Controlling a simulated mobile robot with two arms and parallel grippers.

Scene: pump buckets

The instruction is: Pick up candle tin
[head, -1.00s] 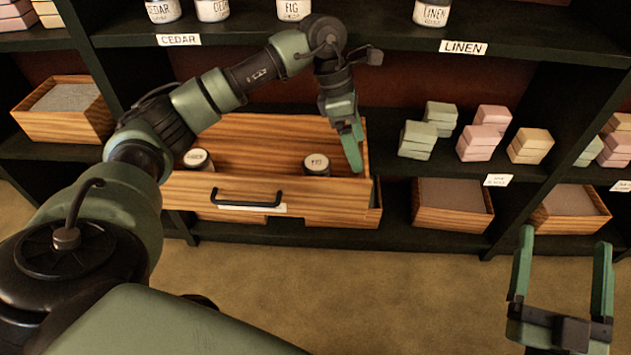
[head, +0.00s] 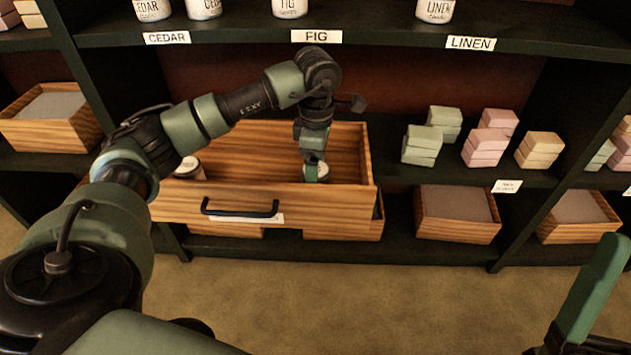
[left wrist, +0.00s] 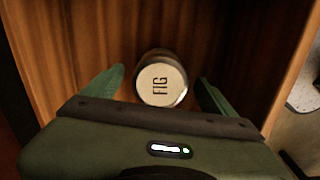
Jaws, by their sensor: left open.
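The candle tin (head: 324,171), with a pale lid, stands in the right part of the open wooden drawer (head: 330,203). In the left wrist view the tin (left wrist: 160,85) shows its round lid lettered FIG. My left gripper (head: 312,170) points down into the drawer at this tin and partly hides it in the head view. In the left wrist view its open fingers (left wrist: 162,78) lie on either side of the tin, with gaps showing. A second pale-lidded tin (head: 190,168) stands at the drawer's left, partly behind my arm. My right gripper (head: 592,292) is cut off at the bottom right.
The drawer's front has a black handle (head: 240,209). Labelled tins, such as FIG (head: 290,8) and LINEN (head: 435,10), stand on the shelf above. Stacked soap bars (head: 488,138) sit to the right. Open wooden boxes (head: 458,230) stand lower; the floor in front is clear.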

